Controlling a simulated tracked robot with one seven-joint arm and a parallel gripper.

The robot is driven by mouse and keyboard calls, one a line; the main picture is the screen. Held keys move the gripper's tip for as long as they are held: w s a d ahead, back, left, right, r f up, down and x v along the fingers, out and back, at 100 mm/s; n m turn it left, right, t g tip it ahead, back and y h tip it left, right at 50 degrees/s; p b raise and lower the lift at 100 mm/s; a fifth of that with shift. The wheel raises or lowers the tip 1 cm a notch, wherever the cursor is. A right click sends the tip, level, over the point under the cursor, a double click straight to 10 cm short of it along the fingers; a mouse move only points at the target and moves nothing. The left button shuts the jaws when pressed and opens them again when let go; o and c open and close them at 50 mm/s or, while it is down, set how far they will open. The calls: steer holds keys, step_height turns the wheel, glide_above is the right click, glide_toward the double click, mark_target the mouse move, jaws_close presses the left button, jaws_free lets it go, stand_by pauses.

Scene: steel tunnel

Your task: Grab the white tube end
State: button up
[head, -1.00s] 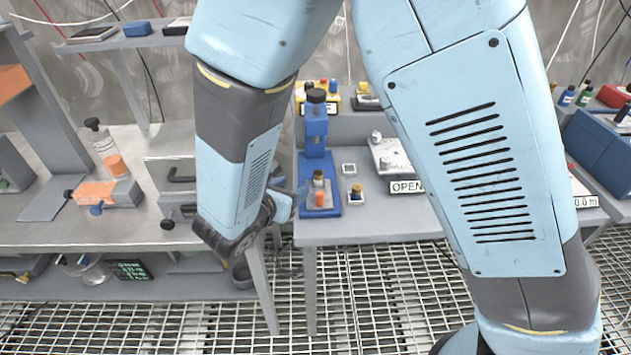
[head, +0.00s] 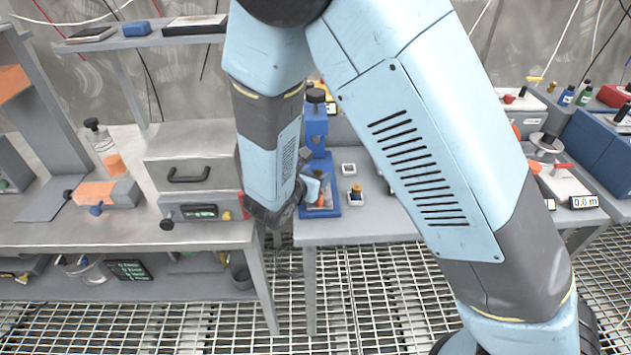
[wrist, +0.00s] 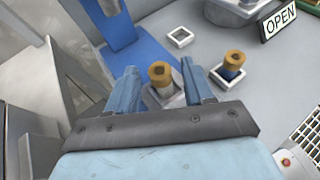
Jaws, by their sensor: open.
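My gripper (wrist: 160,68) is open, with one blue finger on each side of a brass-capped vial (wrist: 159,82). In the head view my gripper (head: 314,188) is at the foot of a blue stand (head: 316,130), partly hidden by my arm. A thin white tube (head: 75,22) runs along the wall at upper left, and another white line (head: 482,25) runs at upper right. I cannot make out a free white tube end in either view.
A second brass-capped vial (wrist: 234,66) and an empty white square holder (wrist: 180,37) are close by. An OPEN sign (wrist: 278,20) stands at upper right. A metal drawer box (head: 190,175) is on the left bench. Grating floor (head: 380,300) lies in front.

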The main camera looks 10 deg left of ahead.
steer(key=shift+w+f, duration=0.15)
steer(key=shift+w, duration=0.1)
steer(key=shift+c, duration=0.2)
jaws_close()
